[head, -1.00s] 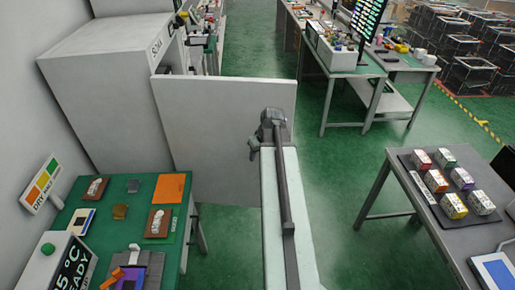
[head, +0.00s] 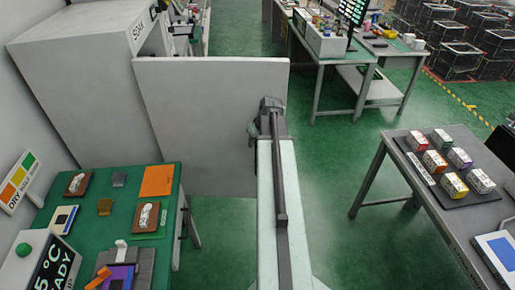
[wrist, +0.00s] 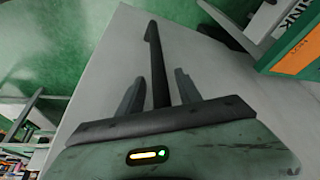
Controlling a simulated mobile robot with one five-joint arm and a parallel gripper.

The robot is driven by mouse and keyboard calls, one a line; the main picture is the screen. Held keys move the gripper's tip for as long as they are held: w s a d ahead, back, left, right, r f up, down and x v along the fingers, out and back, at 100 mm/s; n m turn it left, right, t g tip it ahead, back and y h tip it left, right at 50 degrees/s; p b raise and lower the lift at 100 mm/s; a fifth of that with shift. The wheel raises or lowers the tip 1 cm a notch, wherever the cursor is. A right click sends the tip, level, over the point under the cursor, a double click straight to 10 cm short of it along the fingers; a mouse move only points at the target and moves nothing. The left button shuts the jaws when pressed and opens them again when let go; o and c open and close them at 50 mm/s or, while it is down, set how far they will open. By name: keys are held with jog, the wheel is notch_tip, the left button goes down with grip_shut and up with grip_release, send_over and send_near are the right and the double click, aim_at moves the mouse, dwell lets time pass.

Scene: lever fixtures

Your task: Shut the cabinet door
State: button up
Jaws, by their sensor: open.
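The cabinet (head: 85,85) is a large grey box at the left of the head view. Its door (head: 205,120) is a flat pale grey panel standing open, out to the right of the cabinet. My gripper (head: 254,128) is at the door's right part in the head view, mostly hidden by my arm. In the wrist view the door's pale face (wrist: 205,70) fills the middle. A dark bar, seemingly the door handle (wrist: 153,45), runs between the two open fingers of my gripper (wrist: 159,80). I cannot tell whether either finger touches it.
A green-topped table (head: 75,215) with boards and a sign stands at the lower left, close to the door. A grey table (head: 415,215) with small boxes stands at the right. Green floor (head: 335,160) is clear between my arm and that table.

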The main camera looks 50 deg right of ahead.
jog(key=shift+f, duration=0.1)
grip_shut()
dwell(1.4)
